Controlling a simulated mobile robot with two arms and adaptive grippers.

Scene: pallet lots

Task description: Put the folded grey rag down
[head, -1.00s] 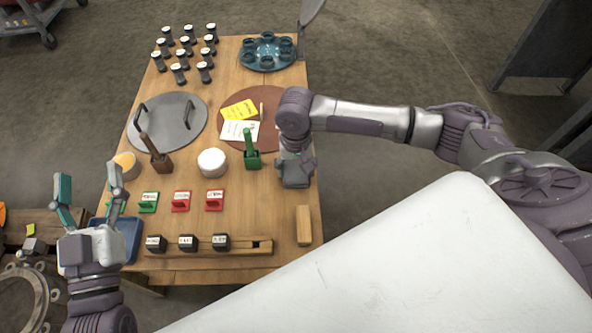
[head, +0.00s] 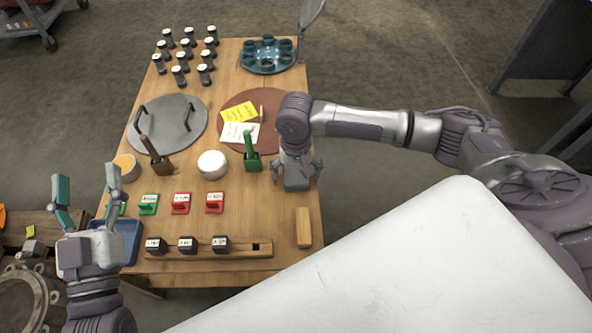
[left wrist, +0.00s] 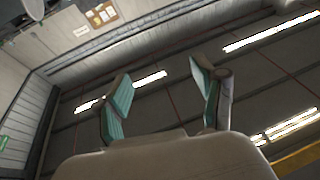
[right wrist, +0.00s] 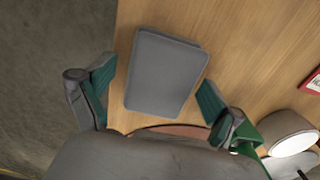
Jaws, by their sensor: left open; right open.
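The folded grey rag (right wrist: 165,72) lies flat on the wooden table, near its right edge. My right gripper (head: 296,176) is open above it, pointing down, with one finger on either side of the rag in the right wrist view. Those fingers look apart from the rag. In the head view the gripper covers much of that spot. My left gripper (head: 86,182) is open and empty at the table's left side, pointing up; its wrist view shows only ceiling and wall between the fingers.
A green holder (head: 252,160) and a white round tub (head: 212,164) stand left of my right gripper. A brown round mat (head: 283,140) lies behind, a wooden block (head: 304,227) in front. Small red and green label stands (head: 181,204) line the middle. Bare wood shows at front right.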

